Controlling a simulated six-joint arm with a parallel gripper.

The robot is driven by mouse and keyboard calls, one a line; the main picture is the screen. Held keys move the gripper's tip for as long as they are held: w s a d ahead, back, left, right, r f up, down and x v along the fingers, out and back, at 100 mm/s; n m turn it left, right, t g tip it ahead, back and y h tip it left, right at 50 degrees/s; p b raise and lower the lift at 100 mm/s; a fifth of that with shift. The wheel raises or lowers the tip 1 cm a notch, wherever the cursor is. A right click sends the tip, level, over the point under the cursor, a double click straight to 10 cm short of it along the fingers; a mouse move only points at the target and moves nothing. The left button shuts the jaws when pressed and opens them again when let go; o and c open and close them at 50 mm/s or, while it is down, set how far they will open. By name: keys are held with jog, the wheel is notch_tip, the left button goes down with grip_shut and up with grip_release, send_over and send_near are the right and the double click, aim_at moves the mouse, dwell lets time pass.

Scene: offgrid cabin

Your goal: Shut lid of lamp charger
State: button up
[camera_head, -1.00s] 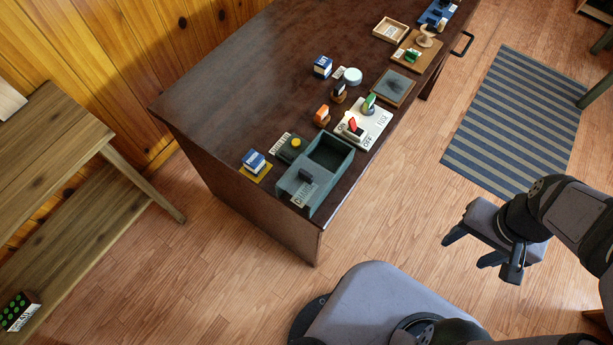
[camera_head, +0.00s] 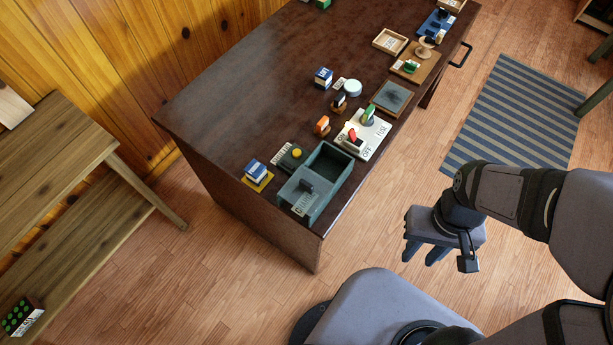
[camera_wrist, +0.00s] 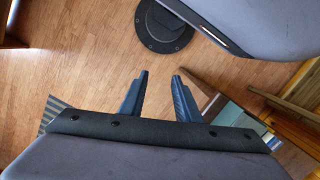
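A grey-green open-topped box (camera_head: 346,181), which I take to be the lamp charger, sits at the near end of the dark desk. Its flat lid (camera_head: 295,194) has a dark raised handle (camera_head: 307,186) and a white label too small to read. The lid covers the near-left part, and the far-right part stands open with a dark, seemingly empty inside. My gripper (camera_head: 423,257) is off the desk, to the right of the box, above the floor, pointing down. In the wrist view my gripper (camera_wrist: 159,76) has its two fingers apart with nothing between them.
Beside the box are a blue-and-white block (camera_head: 255,170) on a yellow base and a dark unit with a yellow button (camera_head: 296,153). Beyond it stand a white switch panel (camera_head: 362,138) and an orange-topped stamp (camera_head: 322,126). Clear floor lies between my gripper and the desk.

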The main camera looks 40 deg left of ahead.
jog(key=s+a+n+h+p, duration=0.15)
jog(key=a+n, duration=0.25)
jog(key=a, duration=0.4)
jog(key=n+t+y+p, duration=0.1)
jog(key=n, duration=0.4)
send_over(306, 183)
jog(key=s+d, duration=0.3)
jog(key=d, duration=0.2)
jog(key=shift+w+a+f, duration=0.15)
jog(key=shift+f, duration=0.35)
jog(key=shift+w+a+f, duration=0.1)
jog(key=shift+f, duration=0.35)
jog(key=w+a+r, duration=0.1)
jog(key=a+r+n+y, duration=0.1)
jog(key=a, duration=0.1)
jog(key=w+a+n, duration=0.1)
jog(key=shift+w+a+r+t+y, duration=0.25)
jog(key=shift+w+a+r+t, duration=0.05)
jog(key=shift+w+a+r, duration=0.1)
jog(key=shift+s+n, duration=0.1)
jog(key=shift+n, duration=0.4)
jog(key=shift+d+n, duration=0.2)
jog(key=shift+n, duration=0.4)
jog(key=shift+f+p, duration=1.3)
jog(key=shift+f, duration=2.35)
